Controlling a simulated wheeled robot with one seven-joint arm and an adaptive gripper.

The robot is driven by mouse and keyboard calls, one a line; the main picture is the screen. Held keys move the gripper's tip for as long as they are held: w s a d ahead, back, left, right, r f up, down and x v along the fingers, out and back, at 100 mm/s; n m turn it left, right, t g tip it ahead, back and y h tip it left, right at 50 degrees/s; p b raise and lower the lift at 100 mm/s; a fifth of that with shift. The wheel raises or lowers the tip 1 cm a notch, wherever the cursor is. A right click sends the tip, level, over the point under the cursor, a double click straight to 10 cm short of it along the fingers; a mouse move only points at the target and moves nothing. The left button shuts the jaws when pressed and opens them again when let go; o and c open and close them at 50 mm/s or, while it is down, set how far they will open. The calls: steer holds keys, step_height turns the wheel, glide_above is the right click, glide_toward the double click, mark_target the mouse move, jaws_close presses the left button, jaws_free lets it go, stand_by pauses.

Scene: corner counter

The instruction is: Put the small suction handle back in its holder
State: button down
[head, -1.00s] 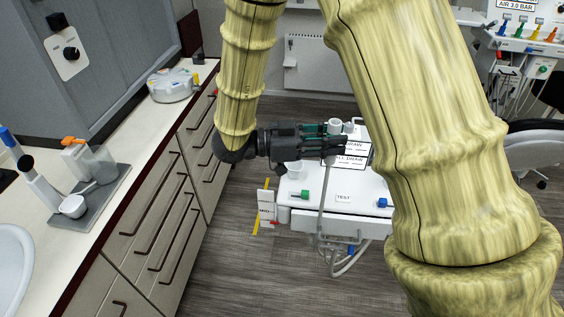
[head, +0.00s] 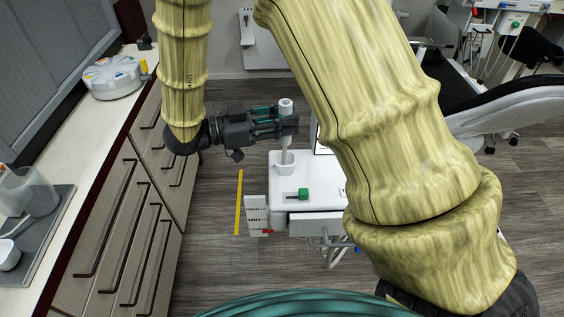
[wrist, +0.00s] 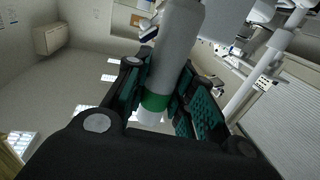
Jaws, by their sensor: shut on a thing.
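My gripper (head: 290,122) is shut on the small suction handle (head: 286,144), a pale upright tube with a wider top above the fingers. In the wrist view the handle (wrist: 175,60) is a grey-white cylinder with a green band between my gripper's pads (wrist: 165,105). A small white cup-like holder (head: 285,169) sits at the back left of the white cart (head: 279,184). The handle's lower end is over or at the holder's mouth in the head view. I cannot tell whether it is inside.
A green-ended piece (head: 303,194) lies on the cart top. Labelled cards (head: 256,215) stand at its left side. The drawer counter (head: 125,215) is on the left, and a dental chair (head: 500,110) on the right. My arm hides much of the cart's right part.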

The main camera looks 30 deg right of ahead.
mark_target(280, 141)
step_height(280, 141, down, 5)
steer(key=shift+s+r+p, duration=0.1)
steer(key=shift+r+p, duration=0.05)
steer(key=shift+p, duration=0.35)
steer(key=shift+s+f, duration=0.15)
steer(key=shift+f, duration=0.4)
steer(key=shift+f+p, duration=0.45)
steer(key=shift+f, duration=1.25)
steer(key=shift+f, duration=0.1)
steer(key=c, duration=1.2)
jaws_free()
